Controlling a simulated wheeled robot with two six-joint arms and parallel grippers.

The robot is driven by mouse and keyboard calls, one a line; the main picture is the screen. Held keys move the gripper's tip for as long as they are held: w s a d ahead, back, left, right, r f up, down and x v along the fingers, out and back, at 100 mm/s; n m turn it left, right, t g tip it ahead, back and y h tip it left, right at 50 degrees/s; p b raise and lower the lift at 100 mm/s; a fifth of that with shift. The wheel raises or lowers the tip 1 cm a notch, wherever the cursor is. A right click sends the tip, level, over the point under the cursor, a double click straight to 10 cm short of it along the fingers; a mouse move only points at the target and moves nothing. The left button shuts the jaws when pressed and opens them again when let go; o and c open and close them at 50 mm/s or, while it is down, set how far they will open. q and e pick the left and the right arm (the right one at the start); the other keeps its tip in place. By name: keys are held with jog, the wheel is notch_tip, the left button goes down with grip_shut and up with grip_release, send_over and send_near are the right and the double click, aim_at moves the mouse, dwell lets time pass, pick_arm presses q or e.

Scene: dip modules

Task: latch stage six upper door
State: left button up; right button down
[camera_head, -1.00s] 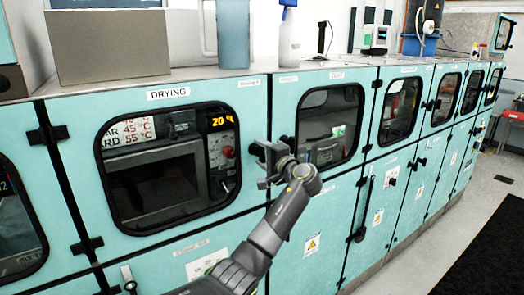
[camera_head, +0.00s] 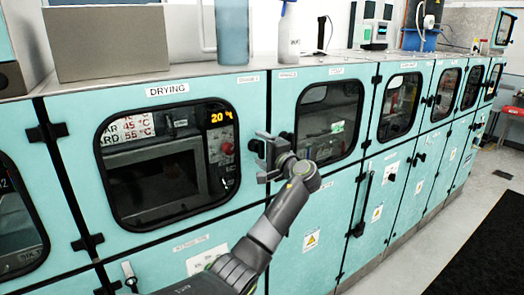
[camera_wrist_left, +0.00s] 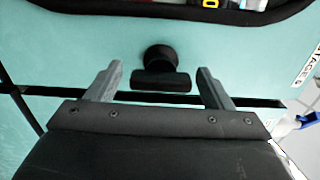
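The upper door under the DRYING sign (camera_head: 167,89) is a teal panel (camera_head: 80,105) with a rounded black-framed window. It looks flush with the cabinet front. A small label (camera_head: 249,79) at its upper right seems to read STAGE 6. Its black latch knob (camera_head: 253,146) is at the right edge, partly hidden by my left gripper (camera_head: 268,156). In the left wrist view, the latch shows as a round knob with a flat bar (camera_wrist_left: 161,81). My left gripper (camera_wrist_left: 160,68) is open, one finger on each side of the bar, with gaps at both sides. My right gripper is not visible.
The neighbouring door to the right has its own black knob (camera_head: 287,136) close to my gripper. A long vertical black handle (camera_head: 362,204) sits lower right. A grey box (camera_head: 110,43) and a spray bottle (camera_head: 287,30) stand on the cabinet top. The floor at right is clear apart from a black mat (camera_head: 480,255).

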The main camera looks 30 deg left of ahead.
pick_arm(q)
jog(key=shift+s+d, duration=0.15)
jog(key=b+v, duration=0.7)
jog(key=v, duration=1)
